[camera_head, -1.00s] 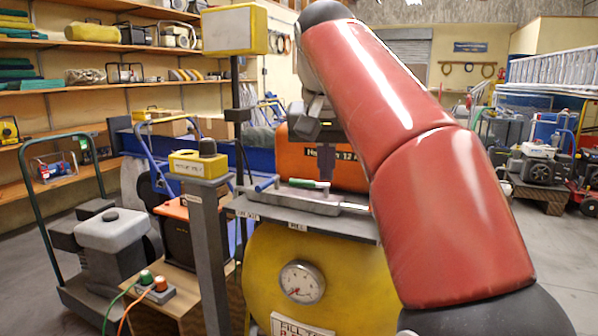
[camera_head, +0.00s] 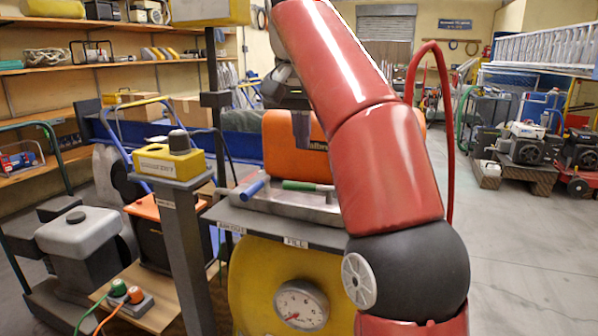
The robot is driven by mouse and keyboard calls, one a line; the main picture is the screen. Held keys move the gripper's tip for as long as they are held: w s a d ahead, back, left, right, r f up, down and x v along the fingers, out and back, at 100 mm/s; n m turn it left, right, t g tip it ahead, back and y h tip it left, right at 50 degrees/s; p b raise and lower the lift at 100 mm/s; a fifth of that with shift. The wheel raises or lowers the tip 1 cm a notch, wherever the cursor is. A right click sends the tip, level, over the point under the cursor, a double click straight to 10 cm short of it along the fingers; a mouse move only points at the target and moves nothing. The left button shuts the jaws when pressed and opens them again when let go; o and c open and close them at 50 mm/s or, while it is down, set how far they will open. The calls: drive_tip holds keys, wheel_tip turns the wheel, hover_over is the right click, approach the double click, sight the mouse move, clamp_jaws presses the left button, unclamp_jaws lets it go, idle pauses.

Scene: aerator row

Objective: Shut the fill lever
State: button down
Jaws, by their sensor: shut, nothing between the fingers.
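A grey metal manifold (camera_head: 240,205) lies on a shelf above the yellow tank (camera_head: 255,275). A blue-handled lever (camera_head: 252,190) is at its left and a green-handled lever (camera_head: 307,186) to the right of that. A "FILL" label (camera_head: 297,243) is on the shelf's front edge, nearer below the green lever; I cannot tell for certain which lever it names. My gripper (camera_head: 301,146) points down, shut and empty, above and behind the levers in the picture, apparently touching neither. My red arm hides the manifold's right end.
A grey post with a yellow box (camera_head: 168,163) stands left of the levers. A taller pole (camera_head: 213,100) rises behind it. An orange tank (camera_head: 280,145) is behind my gripper. A dial gauge (camera_head: 301,306) is on the yellow tank. Open floor (camera_head: 530,260) lies at right.

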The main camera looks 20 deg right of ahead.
sight(308, 187)
drive_tip(key=b+x, duration=0.3)
drive_tip(key=x, duration=0.5)
drive_tip(key=shift+s+a+f, duration=0.1)
drive_tip(key=shift+f, duration=0.15)
drive_tip(key=shift+s+a+r, duration=0.3)
drive_tip(key=shift+s, duration=0.25)
drive_tip(key=shift+s+a+r, duration=0.25)
drive_tip(key=shift+s+a, duration=0.05)
drive_tip(key=shift+s, duration=0.3)
drive_tip(key=shift+s+a+r, duration=0.15)
drive_tip(key=shift+s+a, duration=0.1)
drive_tip(key=shift+s, duration=0.35)
